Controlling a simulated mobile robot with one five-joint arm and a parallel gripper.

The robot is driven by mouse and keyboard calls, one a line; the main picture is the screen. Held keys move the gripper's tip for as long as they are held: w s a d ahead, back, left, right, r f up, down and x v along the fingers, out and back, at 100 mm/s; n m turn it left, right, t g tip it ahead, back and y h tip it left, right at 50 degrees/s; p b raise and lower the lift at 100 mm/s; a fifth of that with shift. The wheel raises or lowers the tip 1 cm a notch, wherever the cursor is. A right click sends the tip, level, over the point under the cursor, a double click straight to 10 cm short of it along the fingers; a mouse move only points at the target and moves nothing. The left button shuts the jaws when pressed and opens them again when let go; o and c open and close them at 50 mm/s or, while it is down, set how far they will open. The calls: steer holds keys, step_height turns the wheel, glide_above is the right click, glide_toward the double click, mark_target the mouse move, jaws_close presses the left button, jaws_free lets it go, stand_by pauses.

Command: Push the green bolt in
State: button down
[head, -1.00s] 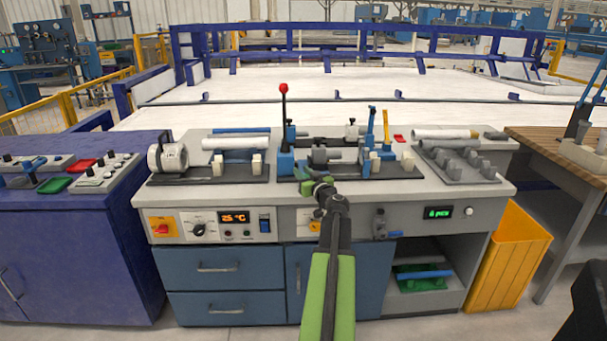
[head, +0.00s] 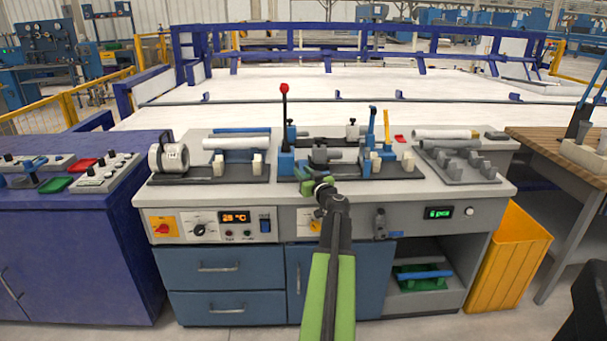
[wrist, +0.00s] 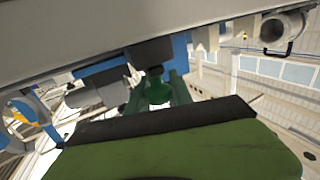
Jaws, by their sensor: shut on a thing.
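The green bolt (wrist: 157,88) shows in the wrist view as a round green head at the front of the blue-and-grey clamp fixture (wrist: 125,72). The dark green fingers of my gripper (wrist: 155,95) lie on both sides of it and are shut on it. In the head view my gripper (head: 306,184) is at the front of the same fixture (head: 287,160), just below the lever with the red knob (head: 284,87). The bolt cannot be told apart from my gripper there, and its depth in the fixture is hidden.
A white pipe (head: 235,143) lies across the left holder. Another pipe (head: 440,134) lies by the grey rack (head: 460,167) on the right. The yellow lever (head: 386,125) stands right of the fixture. The bench's front strip (head: 200,196) is mostly clear.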

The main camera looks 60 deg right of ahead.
steer(key=d, duration=0.1)
steer(key=w+d, duration=0.1)
steer(key=shift+w+d, duration=0.25)
steer(key=shift+d, duration=0.05)
steer(key=c, duration=1.1)
jaws_free()
steer(key=shift+s+a, duration=0.2)
steer(key=v, duration=1.7)
steer(key=shift+d, duration=0.1)
